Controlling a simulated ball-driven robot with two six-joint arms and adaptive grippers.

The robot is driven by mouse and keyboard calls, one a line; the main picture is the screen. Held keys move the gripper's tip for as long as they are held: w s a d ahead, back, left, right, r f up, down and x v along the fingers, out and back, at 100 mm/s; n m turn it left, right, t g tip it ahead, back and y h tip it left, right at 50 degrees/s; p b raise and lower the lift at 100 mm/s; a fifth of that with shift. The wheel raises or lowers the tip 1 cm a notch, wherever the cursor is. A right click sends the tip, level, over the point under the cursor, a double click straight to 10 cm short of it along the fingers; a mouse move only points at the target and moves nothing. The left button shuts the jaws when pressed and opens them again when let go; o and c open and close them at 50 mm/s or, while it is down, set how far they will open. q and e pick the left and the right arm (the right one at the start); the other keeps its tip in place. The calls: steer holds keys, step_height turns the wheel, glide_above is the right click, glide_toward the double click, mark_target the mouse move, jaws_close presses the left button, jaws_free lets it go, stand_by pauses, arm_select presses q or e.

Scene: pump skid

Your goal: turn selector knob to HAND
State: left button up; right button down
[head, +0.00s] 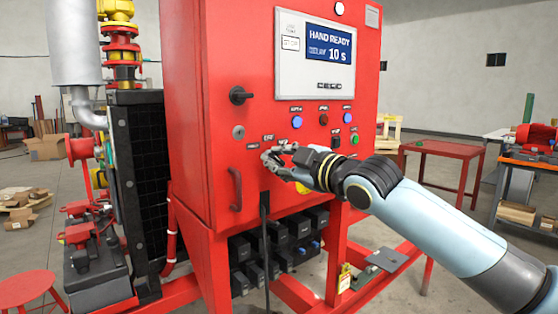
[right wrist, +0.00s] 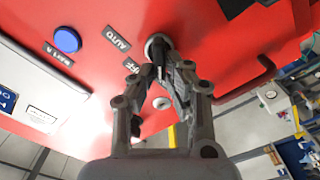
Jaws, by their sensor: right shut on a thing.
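The red control cabinet (head: 240,70) fills the middle of the head view. Its display (head: 329,45) reads HAND READY and 10 s. My right gripper (head: 270,157) is at the lower front panel, its fingers closed around the selector knob. In the right wrist view the selector knob (right wrist: 158,50) is black with a grey collar, and my right fingertips (right wrist: 157,73) are on it. Labels AUTO (right wrist: 117,38) and OFF (right wrist: 132,66) show beside it. The fingers hide most of the knob, so I cannot tell where it points. My left gripper is out of view.
A black rotary switch (head: 240,96), a key lock (head: 238,132) and a door handle (head: 234,188) are left of my gripper. Several coloured buttons (head: 323,119) sit above it. A black cable (head: 265,235) hangs below. A red table (head: 440,150) stands at right.

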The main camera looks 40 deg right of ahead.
stand_by(0.4)
steer(key=c, duration=1.4)
jaws_free()
steer(key=shift+s, duration=0.15)
steer(key=shift+s+d, duration=0.15)
steer(key=shift+s, duration=1.8)
steer(key=shift+s+d, duration=0.15)
steer(key=shift+s, duration=1.8)
steer(key=shift+s+d, duration=0.15)
steer(key=shift+s, duration=1.8)
